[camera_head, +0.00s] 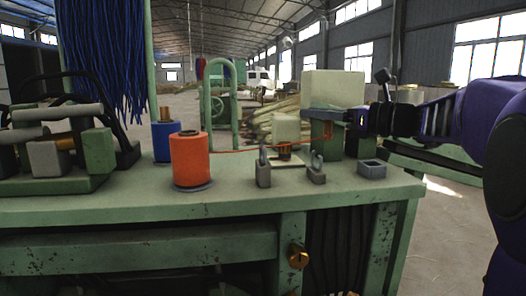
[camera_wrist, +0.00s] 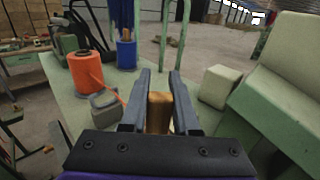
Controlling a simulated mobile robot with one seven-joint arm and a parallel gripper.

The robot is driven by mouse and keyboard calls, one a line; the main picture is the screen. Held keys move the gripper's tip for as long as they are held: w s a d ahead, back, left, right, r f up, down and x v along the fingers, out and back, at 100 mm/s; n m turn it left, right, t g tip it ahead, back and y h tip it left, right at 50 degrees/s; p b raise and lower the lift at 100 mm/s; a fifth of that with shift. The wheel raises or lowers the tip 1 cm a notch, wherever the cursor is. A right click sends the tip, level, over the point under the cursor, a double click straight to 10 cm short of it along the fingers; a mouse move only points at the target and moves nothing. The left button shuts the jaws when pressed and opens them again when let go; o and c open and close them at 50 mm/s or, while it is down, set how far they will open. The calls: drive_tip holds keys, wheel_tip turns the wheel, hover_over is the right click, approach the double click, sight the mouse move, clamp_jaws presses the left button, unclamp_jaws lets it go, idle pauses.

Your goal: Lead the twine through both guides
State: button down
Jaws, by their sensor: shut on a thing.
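An orange spool (camera_head: 189,160) stands upright on the green bench, left of the two grey guides. It also shows in the wrist view (camera_wrist: 86,72). Thin orange twine (camera_head: 235,150) runs rightward from it, past the tops of the left guide (camera_head: 263,172) and right guide (camera_head: 316,172), towards my gripper (camera_head: 306,113). I cannot tell whether it lies inside either guide. My gripper is above the bench, beyond the guides. In the wrist view its fingers (camera_wrist: 160,92) are shut on a small brown-orange piece (camera_wrist: 159,113), apparently the twine's end. The twine near the fingers is partly hidden.
A blue spool (camera_head: 165,143) stands behind the orange one. A grey square holder (camera_head: 371,169) is at right. Pale blocks (camera_head: 333,90) and a green upright frame (camera_head: 221,105) stand behind. The bench front is clear.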

drive_tip(key=d+p, duration=0.1)
drive_tip(key=d, duration=0.1)
drive_tip(key=w+d+p, duration=0.1)
drive_tip(key=d, duration=0.1)
drive_tip(key=shift+w+d, duration=0.1)
drive_tip(key=shift+d, duration=0.25)
